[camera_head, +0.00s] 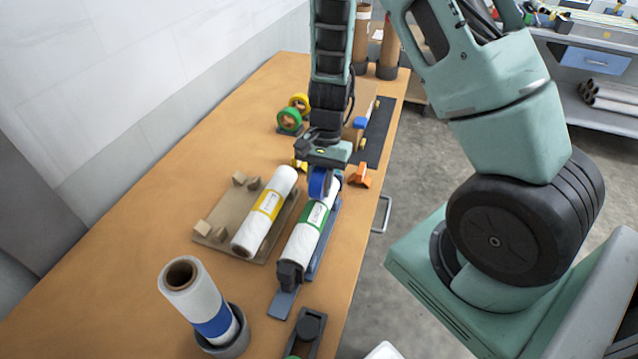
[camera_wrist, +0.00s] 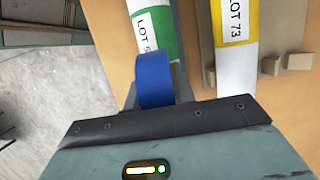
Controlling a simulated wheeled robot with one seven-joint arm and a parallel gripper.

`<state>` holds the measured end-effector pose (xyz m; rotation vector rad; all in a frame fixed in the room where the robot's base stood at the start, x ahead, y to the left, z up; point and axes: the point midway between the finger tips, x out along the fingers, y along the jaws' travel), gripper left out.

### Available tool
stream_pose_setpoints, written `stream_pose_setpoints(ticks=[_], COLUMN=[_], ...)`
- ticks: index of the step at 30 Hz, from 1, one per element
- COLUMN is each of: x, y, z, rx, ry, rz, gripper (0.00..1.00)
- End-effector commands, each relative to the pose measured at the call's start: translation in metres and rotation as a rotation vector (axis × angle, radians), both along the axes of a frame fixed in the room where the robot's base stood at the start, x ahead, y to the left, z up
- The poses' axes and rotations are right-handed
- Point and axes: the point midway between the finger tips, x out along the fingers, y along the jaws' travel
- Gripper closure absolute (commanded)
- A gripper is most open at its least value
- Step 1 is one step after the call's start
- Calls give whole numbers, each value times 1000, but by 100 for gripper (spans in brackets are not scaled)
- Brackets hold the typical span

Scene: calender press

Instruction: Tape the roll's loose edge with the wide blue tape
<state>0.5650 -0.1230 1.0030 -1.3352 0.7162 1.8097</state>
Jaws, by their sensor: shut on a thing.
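My gripper (camera_head: 325,165) is shut on the wide blue tape (camera_head: 319,184), a blue roll that also shows in the wrist view (camera_wrist: 153,82). The tape is right above the far part of a white roll with a green label (camera_head: 306,232). In the wrist view this roll (camera_wrist: 145,10) reads "LOT 5", with the rest hidden behind the tape. It lies on a blue-grey cradle (camera_head: 283,302) with a dark block at its near end. I cannot tell whether the tape touches the roll. The loose edge cannot be made out.
A white roll with a yellow label (camera_head: 264,210), "LOT 73", lies on a wooden rack (camera_head: 211,235) to the left. A blue-banded roll (camera_head: 198,300) stands tilted in a dark holder. Green tape (camera_head: 289,121) and yellow tape (camera_head: 299,101) stand farther back. The table's left side is clear.

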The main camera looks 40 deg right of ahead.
Motion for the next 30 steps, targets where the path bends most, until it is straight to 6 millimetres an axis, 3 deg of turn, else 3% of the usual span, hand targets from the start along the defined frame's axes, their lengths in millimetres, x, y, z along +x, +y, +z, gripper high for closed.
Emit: stream_pose_setpoints(ticks=[28, 30], x=[10, 11], y=[-16, -17], z=[-4, -4], rx=[-2, -2], ry=[0, 0], rz=[-1, -1], gripper=[93, 96])
